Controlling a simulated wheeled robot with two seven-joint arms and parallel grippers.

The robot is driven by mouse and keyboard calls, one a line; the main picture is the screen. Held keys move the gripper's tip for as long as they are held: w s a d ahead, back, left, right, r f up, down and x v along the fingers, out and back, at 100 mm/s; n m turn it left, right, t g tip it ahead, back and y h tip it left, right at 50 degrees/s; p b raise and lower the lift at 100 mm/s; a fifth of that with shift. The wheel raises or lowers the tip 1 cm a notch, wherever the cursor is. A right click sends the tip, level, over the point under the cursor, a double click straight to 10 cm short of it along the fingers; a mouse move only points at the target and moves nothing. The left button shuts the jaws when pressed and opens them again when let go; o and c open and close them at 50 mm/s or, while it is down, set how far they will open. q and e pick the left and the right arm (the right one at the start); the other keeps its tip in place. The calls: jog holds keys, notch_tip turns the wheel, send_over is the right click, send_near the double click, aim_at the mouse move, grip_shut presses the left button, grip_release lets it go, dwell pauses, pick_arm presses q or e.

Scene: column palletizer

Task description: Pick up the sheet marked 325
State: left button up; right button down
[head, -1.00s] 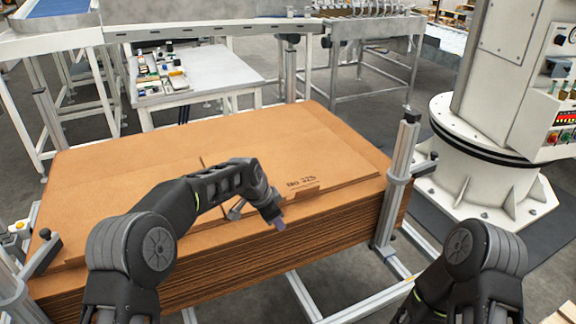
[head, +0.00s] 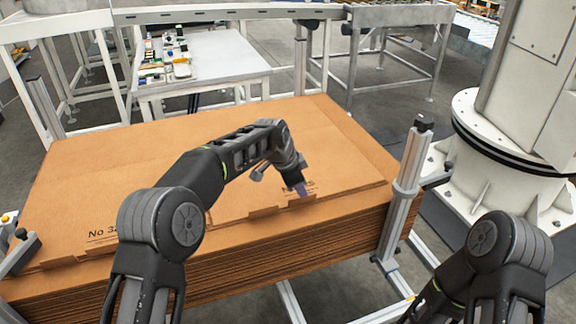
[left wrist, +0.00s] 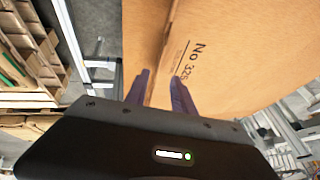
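A stack of brown cardboard sheets (head: 110,160) lies flat on a metal frame. The top right sheet carries a black print, mostly hidden in the head view by my left gripper (head: 301,189). In the left wrist view the print on this sheet (left wrist: 235,55) reads No 325. My left gripper (left wrist: 160,88) is at the front edge of that sheet, beside the print. Its two fingers are apart with a strip of cardboard edge showing between them; whether they touch it I cannot tell. My right arm shows at lower right, its gripper out of view.
Another print (head: 103,233), cut off by my left arm, shows at the stack's front left. A metal post (head: 405,190) stands at the right corner. A white machine base (head: 510,160) is further right. A table (head: 215,62) with small items stands behind.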

pick_arm(q)
jog(key=shift+p+x, duration=0.3)
jog(key=shift+x, duration=1.1)
jog(key=shift+d+f, duration=0.1)
jog(key=shift+w+d+f, duration=0.1)
jog(key=shift+w+f, duration=0.05)
jog(key=shift+f, duration=0.2)
jog(key=p+x, duration=0.1)
jog(key=x, duration=0.2)
jog(key=shift+f+p, duration=0.25)
jog(key=shift+p, duration=0.15)
jog(key=shift+w+d+f, duration=0.15)
jog(key=shift+w+f, duration=0.05)
jog(key=shift+f, duration=0.15)
jog(key=shift+c, duration=0.4)
grip_shut()
